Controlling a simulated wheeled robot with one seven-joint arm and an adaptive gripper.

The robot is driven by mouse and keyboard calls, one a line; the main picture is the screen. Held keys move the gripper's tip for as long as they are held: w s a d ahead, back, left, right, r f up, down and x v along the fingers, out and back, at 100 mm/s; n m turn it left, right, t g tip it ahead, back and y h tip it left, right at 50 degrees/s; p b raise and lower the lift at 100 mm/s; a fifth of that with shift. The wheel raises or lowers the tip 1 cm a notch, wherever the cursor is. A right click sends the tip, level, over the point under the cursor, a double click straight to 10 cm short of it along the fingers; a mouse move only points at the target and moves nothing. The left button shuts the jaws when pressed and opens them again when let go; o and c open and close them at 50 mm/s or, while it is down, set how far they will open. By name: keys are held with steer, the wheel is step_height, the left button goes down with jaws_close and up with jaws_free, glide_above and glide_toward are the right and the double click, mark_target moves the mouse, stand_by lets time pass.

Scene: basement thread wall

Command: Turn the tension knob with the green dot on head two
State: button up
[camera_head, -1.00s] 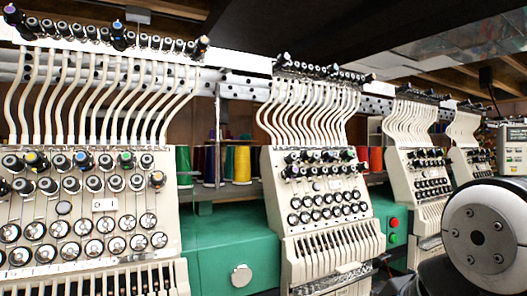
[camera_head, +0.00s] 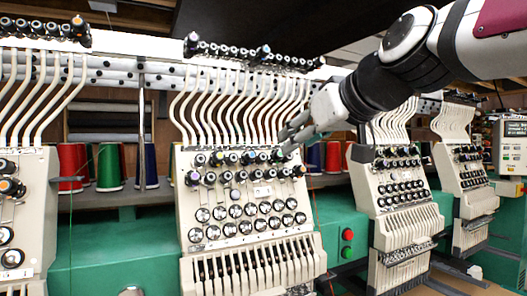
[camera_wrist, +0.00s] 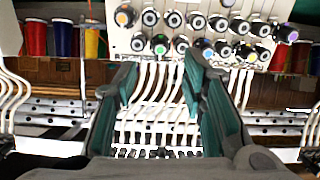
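The second embroidery head from the left (camera_head: 250,240) is a cream panel with two upper rows of black-and-silver tension knobs, some with coloured dots. In the wrist view, which is upside down, a knob with a green dot (camera_wrist: 160,45) shows just beyond and between my fingertips. A blue-dot knob (camera_wrist: 201,43) is beside it, and an orange-dot knob (camera_wrist: 123,17) is farther left. My gripper (camera_wrist: 161,62) is open and empty. In the head view my gripper (camera_head: 292,134) is at the upper right of this head, partly covering its tubes.
White thread tubes (camera_head: 240,110) rise above the knobs to a rail. Thread spools (camera_head: 108,167) stand on a shelf behind. A green housing with red and green buttons (camera_head: 347,235) is at right. More heads stand left and right (camera_head: 400,200).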

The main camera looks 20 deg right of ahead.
mark_target(280, 154)
steer(key=x, duration=0.7)
steer(key=shift+c, duration=0.6)
jaws_close()
